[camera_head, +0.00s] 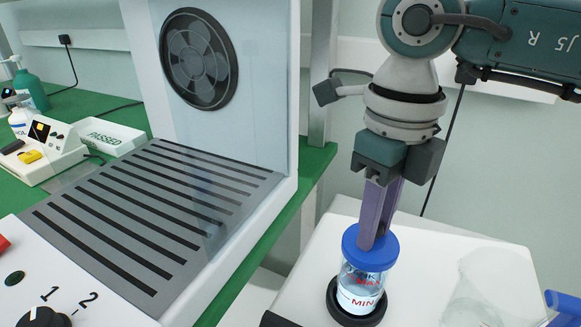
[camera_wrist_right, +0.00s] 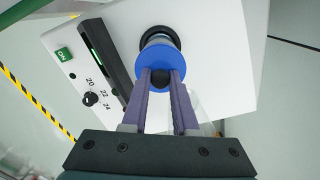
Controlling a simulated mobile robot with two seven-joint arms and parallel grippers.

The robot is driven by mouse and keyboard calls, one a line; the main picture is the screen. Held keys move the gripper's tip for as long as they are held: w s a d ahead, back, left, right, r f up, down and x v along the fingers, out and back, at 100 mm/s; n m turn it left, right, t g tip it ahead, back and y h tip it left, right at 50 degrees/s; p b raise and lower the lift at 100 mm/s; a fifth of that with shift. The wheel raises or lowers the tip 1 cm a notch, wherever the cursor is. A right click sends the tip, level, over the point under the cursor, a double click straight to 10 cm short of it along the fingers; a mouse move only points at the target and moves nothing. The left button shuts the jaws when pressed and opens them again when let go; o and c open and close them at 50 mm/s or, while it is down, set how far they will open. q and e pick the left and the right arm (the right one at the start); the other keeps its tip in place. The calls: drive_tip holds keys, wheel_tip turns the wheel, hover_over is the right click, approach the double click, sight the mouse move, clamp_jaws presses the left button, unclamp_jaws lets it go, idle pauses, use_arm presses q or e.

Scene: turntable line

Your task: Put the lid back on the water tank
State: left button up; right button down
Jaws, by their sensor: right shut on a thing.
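The water tank (camera_head: 360,290) is a clear cylinder marked MAX and MIN. It stands upright in a black ring on a white machine. The blue round lid (camera_head: 352,247) is at the tank's top; I cannot tell whether it is fully seated. In the right wrist view the lid (camera_wrist_right: 149,57) covers most of the tank. My right gripper (camera_head: 374,240) points down from above, its purple fingers shut on the lid's dark knob (camera_wrist_right: 160,79). My left gripper is not in view.
The white machine (camera_wrist_right: 205,45) has a green ON switch (camera_wrist_right: 63,55) and a dial (camera_wrist_right: 90,99). A clear vessel (camera_head: 480,295) is right of the tank. A white cabinet with a fan (camera_head: 198,58) and slotted plate (camera_head: 150,215) stands left, near a PASSED tray (camera_head: 108,137).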

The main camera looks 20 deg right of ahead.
drive_tip(key=shift+c, duration=0.6)
unclamp_jaws()
drive_tip(key=shift+r, duration=0.1)
drive_tip(key=shift+r+p, duration=2.7)
drive_tip(key=shift+r, duration=0.75)
drive_tip(key=c, duration=0.4)
clamp_jaws()
